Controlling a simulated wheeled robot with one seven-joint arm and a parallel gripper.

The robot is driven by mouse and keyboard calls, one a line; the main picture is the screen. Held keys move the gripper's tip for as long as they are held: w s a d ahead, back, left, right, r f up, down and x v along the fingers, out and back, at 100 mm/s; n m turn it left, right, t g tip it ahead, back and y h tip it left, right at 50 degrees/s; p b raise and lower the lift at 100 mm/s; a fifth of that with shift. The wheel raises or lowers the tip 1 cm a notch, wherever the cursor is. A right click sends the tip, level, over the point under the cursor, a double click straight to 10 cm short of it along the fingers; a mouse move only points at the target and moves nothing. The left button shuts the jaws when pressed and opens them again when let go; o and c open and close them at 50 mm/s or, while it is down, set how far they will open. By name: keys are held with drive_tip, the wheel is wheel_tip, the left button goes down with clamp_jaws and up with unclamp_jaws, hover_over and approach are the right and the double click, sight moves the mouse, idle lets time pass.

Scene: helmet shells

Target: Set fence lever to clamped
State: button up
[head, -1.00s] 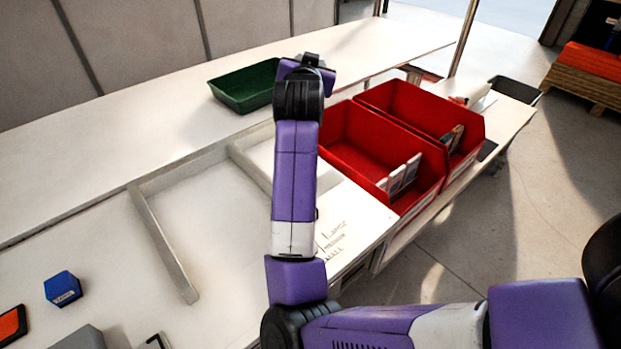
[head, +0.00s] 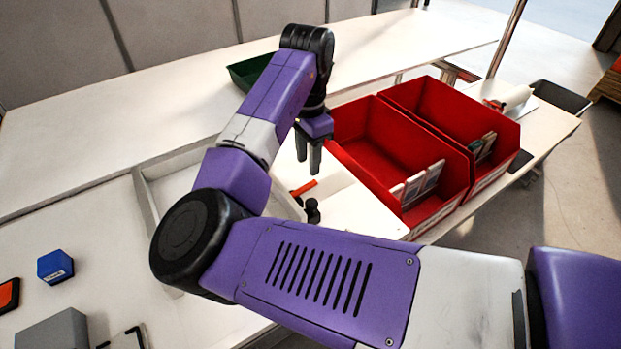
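A small orange-red lever (head: 304,187) shows on the white worktop, left of the red bins. A black knob-like part (head: 312,211) stands just below it in the picture. I cannot read the lever's setting from this view. Pale grey fence rails (head: 148,205) lie on the worktop, partly hidden behind my arm. My gripper (head: 308,168) points down above the lever, apart from it as far as I can see. Its two dark fingers have a narrow gap between them and hold nothing.
Two red bins (head: 385,150) with cards in them stand close to the right of my gripper. A green tray (head: 248,72) is behind my arm. A blue block (head: 55,266) and a grey block (head: 55,332) sit at the lower left. The back worktop is mostly clear.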

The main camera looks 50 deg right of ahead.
sight(309, 185)
wheel_tip(309, 185, down, 8)
drive_tip(key=shift+r, duration=0.25)
clamp_jaws()
